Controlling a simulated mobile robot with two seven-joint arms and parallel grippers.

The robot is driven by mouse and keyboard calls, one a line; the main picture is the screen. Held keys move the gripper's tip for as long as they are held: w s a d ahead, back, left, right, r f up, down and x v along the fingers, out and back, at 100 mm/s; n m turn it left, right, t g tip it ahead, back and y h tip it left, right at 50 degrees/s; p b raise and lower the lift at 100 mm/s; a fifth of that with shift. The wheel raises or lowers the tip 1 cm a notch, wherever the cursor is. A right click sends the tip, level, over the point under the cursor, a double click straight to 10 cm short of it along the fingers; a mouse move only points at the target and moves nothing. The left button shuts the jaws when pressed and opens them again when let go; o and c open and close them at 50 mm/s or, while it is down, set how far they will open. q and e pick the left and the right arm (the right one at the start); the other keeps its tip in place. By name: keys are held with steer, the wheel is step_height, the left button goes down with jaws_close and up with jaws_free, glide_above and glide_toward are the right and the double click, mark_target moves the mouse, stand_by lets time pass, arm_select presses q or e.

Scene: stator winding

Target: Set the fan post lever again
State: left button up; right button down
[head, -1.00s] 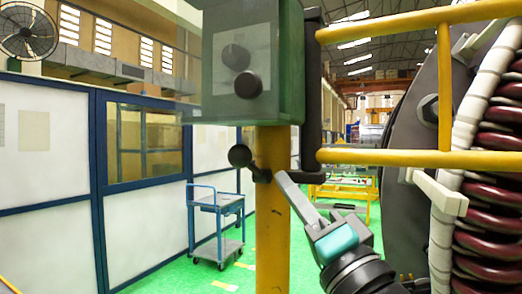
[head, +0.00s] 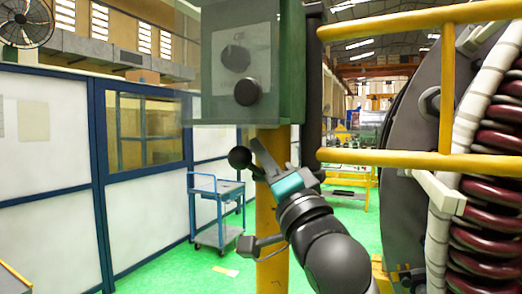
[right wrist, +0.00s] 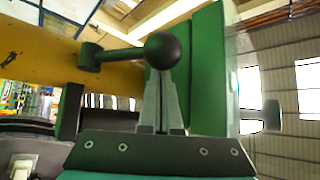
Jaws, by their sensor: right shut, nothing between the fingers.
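The fan post lever, a dark arm with a round black ball knob (head: 239,158), sticks out to the left of the yellow post (head: 271,260), below the grey-green control box (head: 232,60). My right gripper (head: 256,143) is in front of the post, just right of the knob, its fingers pointing up and left, shut and empty. In the right wrist view the ball knob (right wrist: 169,51) stands at the tips of the closed fingers (right wrist: 161,85) and covers part of them. I cannot tell whether they touch. Part of the lever's arm is hidden behind my gripper in the head view. My left gripper is not in view.
Yellow rails (head: 390,158) run right from the post toward the large machine with dark red coils (head: 490,190). A blue trolley (head: 217,205) stands on the green floor behind, left of the post. White wall panels (head: 45,155) line the left.

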steer(key=shift+f, duration=0.1)
steer(key=shift+s+a+f+n+y+b, duration=0.15)
steer(key=shift+f+n+y+b, duration=0.15)
steer(key=shift+n+b, duration=0.3)
steer(key=shift+f+n+b, duration=0.15)
steer(key=shift+n+b, duration=0.15)
step_height(320, 180, down, 8)
steer(key=n+g+y+b, duration=0.6)
steer(key=n+y+b, duration=0.2)
steer(key=n+y, duration=0.4)
steer(key=shift+s+n+y+b, duration=0.3)
steer(key=shift+n+y, duration=0.1)
steer(key=shift+n, duration=1.1)
steer(key=shift+a, duration=0.1)
